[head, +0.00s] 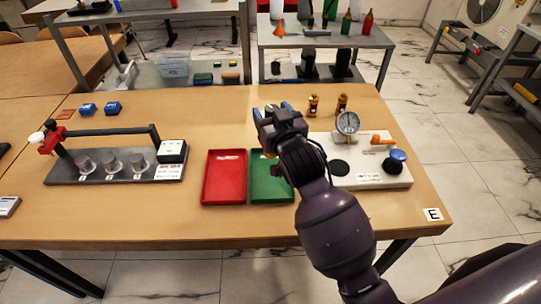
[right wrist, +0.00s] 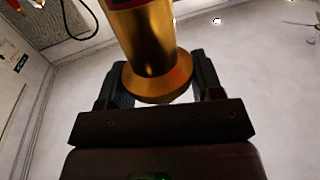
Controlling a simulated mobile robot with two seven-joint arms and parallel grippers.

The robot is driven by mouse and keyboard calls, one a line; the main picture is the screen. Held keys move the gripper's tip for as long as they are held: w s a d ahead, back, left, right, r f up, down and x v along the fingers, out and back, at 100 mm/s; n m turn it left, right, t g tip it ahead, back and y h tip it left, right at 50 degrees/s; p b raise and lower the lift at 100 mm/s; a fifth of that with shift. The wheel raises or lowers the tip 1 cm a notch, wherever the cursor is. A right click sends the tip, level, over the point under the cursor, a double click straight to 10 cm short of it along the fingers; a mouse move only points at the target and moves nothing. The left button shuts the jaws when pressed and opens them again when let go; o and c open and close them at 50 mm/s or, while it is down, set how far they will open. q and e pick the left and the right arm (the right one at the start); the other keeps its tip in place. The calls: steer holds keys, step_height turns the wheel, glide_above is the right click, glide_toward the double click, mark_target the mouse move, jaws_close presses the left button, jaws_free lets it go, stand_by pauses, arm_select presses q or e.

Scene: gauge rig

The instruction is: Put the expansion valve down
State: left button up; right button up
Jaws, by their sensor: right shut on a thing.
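My right gripper (head: 272,110) is above the table by the back of the green tray (head: 271,186). In the right wrist view the gripper (right wrist: 160,84) is shut on a brass-coloured cylinder with a wide flange, the expansion valve (right wrist: 150,45), with a dark label at its top edge. In the head view the held valve is almost wholly hidden behind the gripper. Two similar amber-brass pieces, a left one (head: 313,106) and a right one (head: 341,104), stand at the table's back edge. My left gripper is not in view.
A red tray (head: 224,178) lies left of the green one. Right is a white gauge plate (head: 372,176) with a dial gauge (head: 348,123), orange lever and blue knob. Left is a grey rig (head: 110,172) with several metal cups. Bare wood (head: 200,110) lies behind the trays.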

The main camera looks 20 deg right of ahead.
step_height(320, 180, down, 7)
steer(key=shift+f+b, duration=0.15)
steer(key=shift+b, duration=0.6)
steer(key=shift+f, duration=0.6)
step_height(320, 180, down, 4)
steer(key=shift+f+b, duration=0.1)
steer(key=shift+b, duration=0.6)
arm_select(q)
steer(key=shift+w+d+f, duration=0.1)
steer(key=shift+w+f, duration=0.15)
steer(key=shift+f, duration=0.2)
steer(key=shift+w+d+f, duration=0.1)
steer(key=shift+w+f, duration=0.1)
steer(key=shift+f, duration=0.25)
arm_select(e)
steer(key=o, duration=1.5)
